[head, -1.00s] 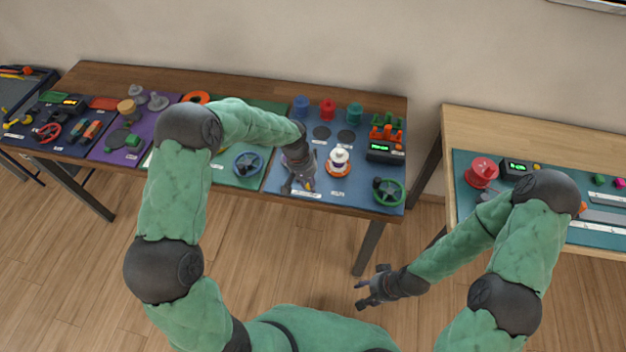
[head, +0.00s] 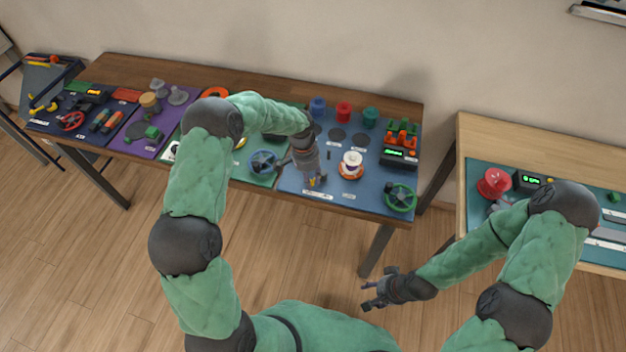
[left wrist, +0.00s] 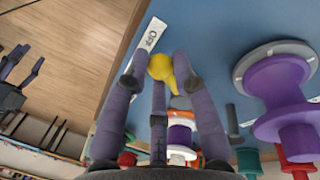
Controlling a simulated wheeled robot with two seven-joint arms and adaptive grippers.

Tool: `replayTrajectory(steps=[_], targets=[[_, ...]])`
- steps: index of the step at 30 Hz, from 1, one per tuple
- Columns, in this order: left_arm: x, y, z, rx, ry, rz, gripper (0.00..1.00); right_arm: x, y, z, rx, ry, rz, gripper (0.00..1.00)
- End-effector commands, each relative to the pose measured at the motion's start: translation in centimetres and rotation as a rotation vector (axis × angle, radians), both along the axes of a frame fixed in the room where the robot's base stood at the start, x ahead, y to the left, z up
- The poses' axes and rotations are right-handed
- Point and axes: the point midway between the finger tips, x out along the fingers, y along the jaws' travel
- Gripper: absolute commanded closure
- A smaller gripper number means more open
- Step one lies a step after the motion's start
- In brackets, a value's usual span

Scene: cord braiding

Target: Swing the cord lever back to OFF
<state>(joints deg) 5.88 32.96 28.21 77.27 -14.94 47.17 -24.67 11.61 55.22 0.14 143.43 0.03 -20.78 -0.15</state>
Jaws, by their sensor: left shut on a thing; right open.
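The cord lever shows as a yellow knob (left wrist: 160,68) in the left wrist view, on the blue panel near its front edge. A white label reading OFF (left wrist: 150,36) lies just beyond the knob. My left gripper (head: 316,183) is shut on the knob; its purple fingers (left wrist: 160,82) close around it in the left wrist view. In the head view the arm and fingers hide most of the lever. My right gripper (head: 378,290) is open and empty, over the floor in front of the tables.
A purple spool (left wrist: 280,90) is close by in the left wrist view. Floor in front is clear.

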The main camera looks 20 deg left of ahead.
Motion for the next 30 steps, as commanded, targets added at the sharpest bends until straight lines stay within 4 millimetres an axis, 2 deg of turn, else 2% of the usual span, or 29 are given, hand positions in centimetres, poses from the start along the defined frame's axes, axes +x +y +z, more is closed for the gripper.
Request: replayTrajectory(steps=[18, 19, 20, 21, 30], targets=[[-0.01, 0.58, -0.15, 0.005, 0.004, -0.036, 1.00, 0.00, 0.00, 0.02, 0.000, 0.000, 0.000, 0.48], [0.00, 0.58, -0.15, 0.005, 0.004, -0.036, 0.64, 0.00, 0.00, 0.02, 0.000, 0.000, 0.000, 0.48], [0.01, 0.58, -0.14, 0.005, 0.003, -0.036, 0.56, 0.00, 0.00, 0.02, 0.000, 0.000, 0.000, 0.48], [0.03, 0.54, -0.13, 0.005, 0.003, -0.036, 0.53, 0.00, 0.00, 0.03, 0.000, 0.000, 0.000, 0.48], [0.15, 0.35, 0.02, 0.003, -0.001, -0.037, 0.53, 0.01, 0.00, 0.03, 0.000, 0.000, 0.000, 0.48]])
